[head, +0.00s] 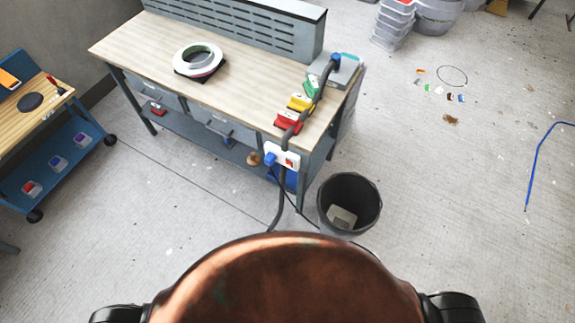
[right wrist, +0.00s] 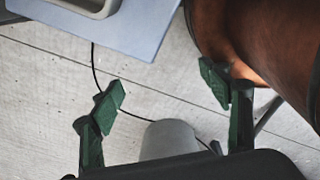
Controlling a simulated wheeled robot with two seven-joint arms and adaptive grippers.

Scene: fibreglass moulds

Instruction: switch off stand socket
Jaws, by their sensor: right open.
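The stand socket (head: 282,155) is a white box at the front right corner of the workbench, below the tabletop. A blue plug (head: 269,159) sits at its left side, and a red switch (head: 289,161) shows on its right part. The switch is too small to tell which way it is set. My right gripper (right wrist: 162,95) is open, with its two green fingers wide apart and nothing between them. The socket cannot be made out in the right wrist view. My left gripper is not in view.
The workbench (head: 130,48) bears a white ring mould (head: 197,59) and red, yellow and green blocks along its right edge. A dark bin (head: 349,203) stands on the floor right of the socket. A cable hangs below the socket. A blue cart (head: 75,170) stands left.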

